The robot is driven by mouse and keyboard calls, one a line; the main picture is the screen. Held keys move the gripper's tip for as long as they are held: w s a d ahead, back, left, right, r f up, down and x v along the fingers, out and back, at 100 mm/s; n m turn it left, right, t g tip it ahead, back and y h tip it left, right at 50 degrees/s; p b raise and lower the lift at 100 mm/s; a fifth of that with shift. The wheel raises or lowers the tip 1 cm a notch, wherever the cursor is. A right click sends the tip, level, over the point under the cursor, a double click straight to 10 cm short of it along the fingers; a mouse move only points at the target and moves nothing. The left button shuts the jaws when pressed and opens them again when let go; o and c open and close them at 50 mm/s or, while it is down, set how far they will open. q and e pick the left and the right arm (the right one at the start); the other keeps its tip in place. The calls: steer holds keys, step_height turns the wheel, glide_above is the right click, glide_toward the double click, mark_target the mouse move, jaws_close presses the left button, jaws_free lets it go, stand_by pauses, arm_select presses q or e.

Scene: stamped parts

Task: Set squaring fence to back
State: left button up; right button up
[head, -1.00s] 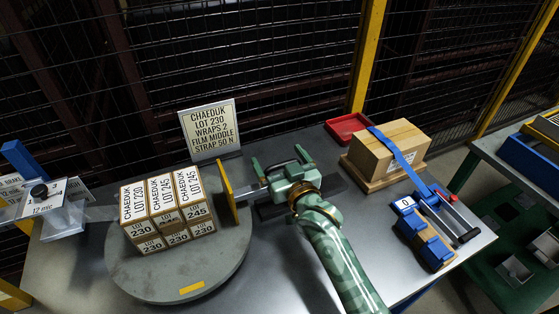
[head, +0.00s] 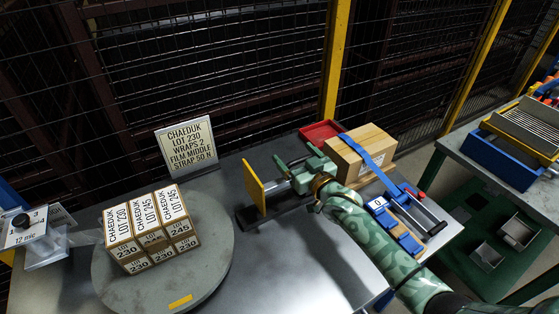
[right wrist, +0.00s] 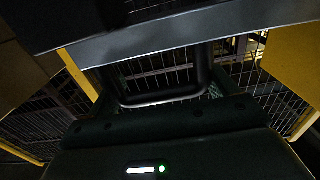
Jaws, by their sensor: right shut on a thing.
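The squaring fence is a yellow upright plate (head: 253,187) on a dark slide rail (head: 262,217), in the middle of the table in the head view. My right gripper (head: 306,172), green, is shut on the fence's handle, behind the plate on its right side. The handle is mostly hidden by the gripper in the head view; a dark looped bar (right wrist: 165,101) shows in the right wrist view. The yellow plate stands apart from the stacked cartons (head: 152,228), with a clear gap between them. My left gripper is not in view.
The cartons sit on a round grey turntable (head: 213,262) left of the fence. A sign (head: 188,146) stands behind. A strapped box (head: 360,153), a red tray (head: 320,133) and a blue strapping tool (head: 397,219) lie right, close to my right arm.

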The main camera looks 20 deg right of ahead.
steer(key=shift+d, duration=0.3)
steer(key=shift+c, duration=0.2)
steer(key=o, duration=1.1)
steer(key=shift+d, duration=0.1)
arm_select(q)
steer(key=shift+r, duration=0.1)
arm_select(e)
steer(key=shift+s, duration=0.1)
arm_select(q)
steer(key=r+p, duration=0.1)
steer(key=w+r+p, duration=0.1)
steer(key=p, duration=0.1)
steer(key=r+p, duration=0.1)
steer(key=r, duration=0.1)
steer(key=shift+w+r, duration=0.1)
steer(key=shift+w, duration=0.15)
arm_select(e)
steer(key=s+d, duration=0.1)
steer(key=s, duration=0.4)
steer(key=s+d, duration=0.1)
steer(key=s, duration=0.4)
steer(key=s+d, duration=0.1)
steer(key=s, duration=0.4)
steer(key=shift+s, duration=0.4)
